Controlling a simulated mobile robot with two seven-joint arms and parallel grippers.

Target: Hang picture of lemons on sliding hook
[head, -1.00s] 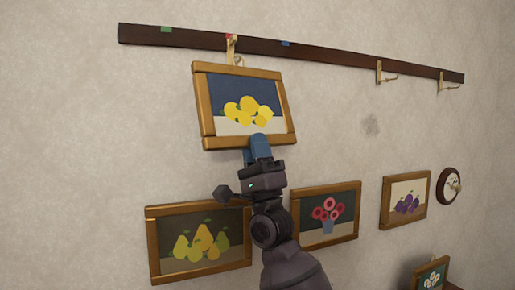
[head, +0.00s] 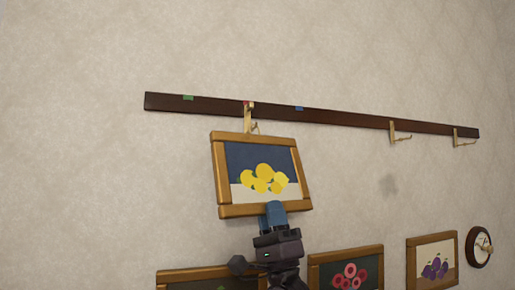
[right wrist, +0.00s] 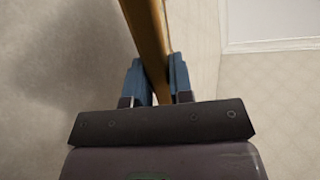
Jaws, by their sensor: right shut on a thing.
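The picture of lemons (head: 262,163) in its wooden frame is upright, close to the wall, just under the left brass hook (head: 249,117) on the dark rail. My right gripper (head: 275,213) is shut on the frame's bottom edge. In the right wrist view the blue fingers (right wrist: 158,80) sit either side of the wooden frame edge (right wrist: 148,38). The hook's lower end shows just above the frame's top edge. Whether the picture's back touches the hook is hidden. My left gripper is not in view.
The dark rail (head: 345,117) carries green, red and blue marks and two more hooks (head: 394,133) at right. Below hang a pear picture (head: 190,279), a flower picture (head: 347,270), a plum picture (head: 433,263) and a round wall piece (head: 480,247). The wall above the rail is bare.

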